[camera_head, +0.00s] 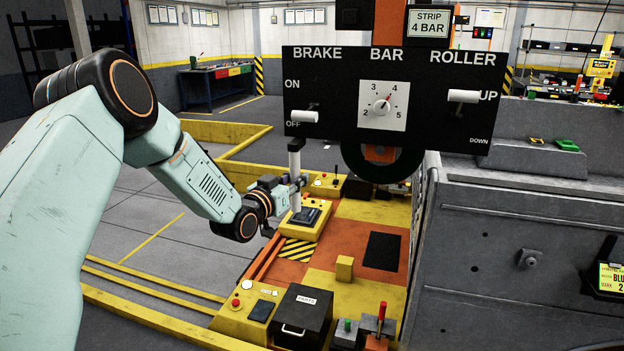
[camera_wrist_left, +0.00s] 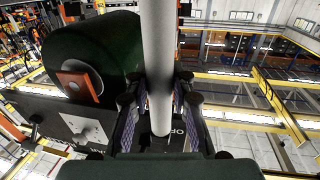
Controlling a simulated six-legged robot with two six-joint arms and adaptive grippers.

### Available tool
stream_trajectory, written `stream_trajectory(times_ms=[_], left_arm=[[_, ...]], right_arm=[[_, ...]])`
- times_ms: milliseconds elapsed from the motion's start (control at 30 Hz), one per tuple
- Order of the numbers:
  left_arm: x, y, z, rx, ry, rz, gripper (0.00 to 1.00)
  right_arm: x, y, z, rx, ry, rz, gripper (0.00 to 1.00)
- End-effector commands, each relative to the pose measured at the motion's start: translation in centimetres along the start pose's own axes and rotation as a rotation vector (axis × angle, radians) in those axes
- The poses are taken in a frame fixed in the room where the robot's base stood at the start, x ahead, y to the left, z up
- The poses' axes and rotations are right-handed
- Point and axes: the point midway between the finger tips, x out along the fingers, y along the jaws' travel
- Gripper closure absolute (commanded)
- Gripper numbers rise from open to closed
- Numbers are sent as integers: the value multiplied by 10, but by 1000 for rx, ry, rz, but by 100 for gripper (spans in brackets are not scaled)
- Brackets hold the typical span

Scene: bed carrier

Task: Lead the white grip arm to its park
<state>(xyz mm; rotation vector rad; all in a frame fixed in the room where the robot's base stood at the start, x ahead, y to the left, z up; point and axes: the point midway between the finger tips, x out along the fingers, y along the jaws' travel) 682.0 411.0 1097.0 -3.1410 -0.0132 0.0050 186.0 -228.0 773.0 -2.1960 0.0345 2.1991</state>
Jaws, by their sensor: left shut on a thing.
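The white grip arm (camera_head: 294,164) is a pale upright bar with a dark top, just below the left part of the black panel. It also crosses the left wrist view (camera_wrist_left: 158,50) as a thick pale bar. My left gripper (camera_head: 297,185) is shut on it, with fingers on both sides of the bar in the left wrist view (camera_wrist_left: 160,108). The bar's lower end is above or beside a yellow block with a dark top; I cannot tell if they touch. I cannot make out a marked park. My right gripper is not in view.
The black panel (camera_head: 390,62) carries a white BRAKE lever (camera_head: 303,116) near OFF, a BAR dial (camera_head: 383,105) near 4 and a ROLLER lever (camera_head: 463,96) near UP. A black roller (camera_head: 383,165) is below it. A grey machine body (camera_head: 515,235) stands right. A black PARTS box (camera_head: 301,316) sits in front.

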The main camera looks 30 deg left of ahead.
Motion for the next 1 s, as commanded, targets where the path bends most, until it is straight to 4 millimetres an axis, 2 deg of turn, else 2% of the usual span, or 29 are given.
stream_trajectory(times_ms=[200,567,600,867,1000], left_arm=[[-4,-14,2,-3,-5,-1,100],[-4,-17,2,-2,-3,-3,100],[-4,-17,2,-3,-2,-4,75],[-3,-16,0,-1,0,-1,53],[-3,-16,0,-1,1,0,53]], right_arm=[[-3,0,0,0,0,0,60],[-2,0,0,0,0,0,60],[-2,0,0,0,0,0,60],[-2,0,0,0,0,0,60],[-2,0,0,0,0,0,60]])
